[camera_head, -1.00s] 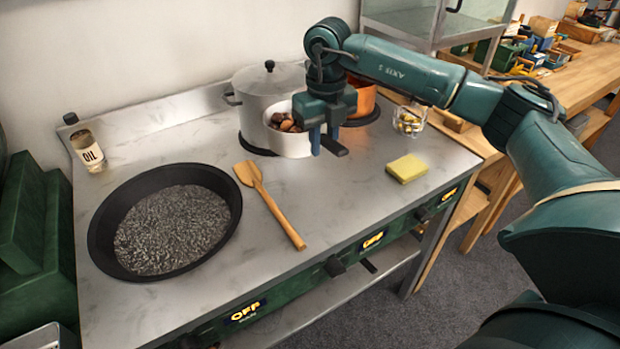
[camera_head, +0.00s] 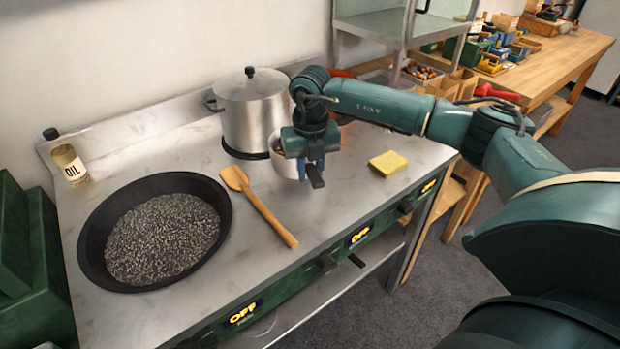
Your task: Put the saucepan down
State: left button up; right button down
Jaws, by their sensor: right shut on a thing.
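The small light-coloured saucepan (camera_head: 288,163) is at the middle of the steel stove top, just right of and in front of the large lidded pot. My right gripper (camera_head: 314,172) is shut on its dark handle, which points toward the front. The gripper and wrist cover much of the saucepan, and its contents barely show. I cannot tell whether its base touches the stove surface. My left gripper is not in view.
The lidded pot (camera_head: 250,110) stands behind. Bare steel lies between spatula and sponge.

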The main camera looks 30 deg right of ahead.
jog(key=shift+f, duration=1.5)
jog(key=shift+f, duration=0.15)
jog(key=c, duration=1.2)
grip_release()
jog(key=shift+f, duration=0.1)
notch_tip(320, 180, up, 12)
jog(key=shift+s+r+b, duration=0.15)
jog(key=shift+r+b, duration=0.05)
jog(key=shift+b, duration=0.25)
